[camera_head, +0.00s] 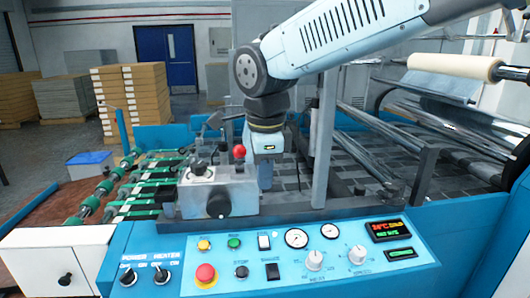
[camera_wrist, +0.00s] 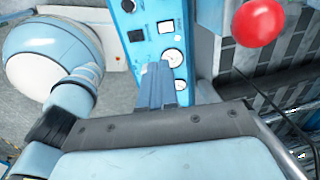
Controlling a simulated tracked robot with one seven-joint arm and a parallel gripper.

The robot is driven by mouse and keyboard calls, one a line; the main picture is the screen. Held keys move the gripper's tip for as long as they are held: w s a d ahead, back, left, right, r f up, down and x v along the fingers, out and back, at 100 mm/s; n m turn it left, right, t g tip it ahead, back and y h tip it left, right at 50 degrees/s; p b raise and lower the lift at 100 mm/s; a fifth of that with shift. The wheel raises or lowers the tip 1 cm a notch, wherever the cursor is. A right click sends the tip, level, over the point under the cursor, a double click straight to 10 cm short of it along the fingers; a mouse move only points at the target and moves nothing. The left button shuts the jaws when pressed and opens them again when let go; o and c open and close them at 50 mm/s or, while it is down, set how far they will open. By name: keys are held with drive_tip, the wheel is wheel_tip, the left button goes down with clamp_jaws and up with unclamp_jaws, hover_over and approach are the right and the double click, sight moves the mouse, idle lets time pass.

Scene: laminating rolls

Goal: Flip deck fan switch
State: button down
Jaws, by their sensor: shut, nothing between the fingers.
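The blue control panel (camera_head: 330,262) carries several switches, and I cannot read which one is labelled deck fan. A white rocker switch (camera_head: 264,241) sits in its upper row, with a black rocker switch (camera_head: 272,271) below it. In the wrist view the white rocker (camera_wrist: 166,27) and black rocker (camera_wrist: 135,35) also show. Two toggles (camera_head: 145,275) stand at the left under the words POWER and HEATER. My gripper (camera_head: 265,176) points down behind the panel, above the machine deck and right of the grey control box. Its fingers (camera_wrist: 158,84) are shut and empty, apart from the switches.
The grey box (camera_head: 217,194) with a black knob and a red ball lever (camera_head: 239,151) stands beside my gripper. A grey upright post (camera_head: 324,140) is close on the right. A red emergency button (camera_head: 205,273), gauges (camera_head: 296,238) and white knobs (camera_head: 315,260) crowd the panel.

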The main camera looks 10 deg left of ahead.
drive_tip(key=shift+s+r, duration=0.2)
drive_tip(key=shift+r, duration=1.1)
drive_tip(key=shift+s+r, duration=0.2)
drive_tip(key=shift+r, duration=1.1)
drive_tip(key=g, duration=0.1)
hover_over(266, 243)
wheel_tip(266, 243, down, 10)
drive_tip(key=r, duration=0.1)
drive_tip(key=shift+s+f, duration=0.2)
drive_tip(key=shift+s, duration=0.05)
drive_tip(key=f, duration=1.4)
drive_tip(key=shift+w, duration=0.2)
